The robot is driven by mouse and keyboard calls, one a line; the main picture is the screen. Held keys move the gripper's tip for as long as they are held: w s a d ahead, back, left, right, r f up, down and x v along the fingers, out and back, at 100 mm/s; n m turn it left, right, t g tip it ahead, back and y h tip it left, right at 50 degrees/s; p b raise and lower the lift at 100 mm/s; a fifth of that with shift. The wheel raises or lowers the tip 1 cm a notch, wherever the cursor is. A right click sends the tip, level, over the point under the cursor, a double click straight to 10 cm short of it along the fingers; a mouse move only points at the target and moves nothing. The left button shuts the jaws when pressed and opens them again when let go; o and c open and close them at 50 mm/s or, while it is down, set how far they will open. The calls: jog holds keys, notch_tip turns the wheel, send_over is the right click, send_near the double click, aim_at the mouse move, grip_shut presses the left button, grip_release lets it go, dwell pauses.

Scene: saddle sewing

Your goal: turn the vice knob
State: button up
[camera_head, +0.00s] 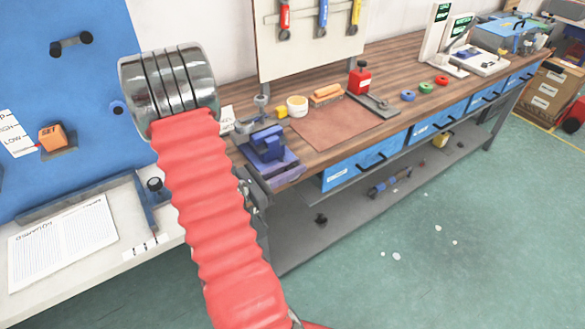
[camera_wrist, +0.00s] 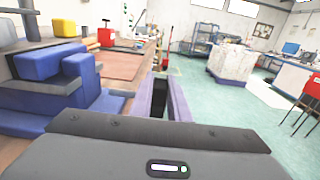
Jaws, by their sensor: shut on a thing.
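The blue vice (camera_head: 265,147) is mounted at the near left end of the wooden workbench. In the wrist view the vice (camera_wrist: 75,78) fills the left side. My gripper (camera_wrist: 163,85) shows two purplish fingers just right of the vice, a narrow dark gap between them. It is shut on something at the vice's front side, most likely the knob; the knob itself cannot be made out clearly. In the head view my red-sleeved arm hides most of the gripper, and only dark parts show below the vice.
A white table (camera_head: 95,270) stands at left. The green floor in front is open.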

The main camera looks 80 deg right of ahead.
jog(key=shift+s+d+t+y, duration=0.1)
jog(key=shift+t+y, duration=0.4)
jog(key=shift+y, duration=0.1)
grip_shut()
jog(key=o, duration=0.8)
grip_release()
jog(key=v, duration=1.3)
jog(key=shift+w+a, duration=0.3)
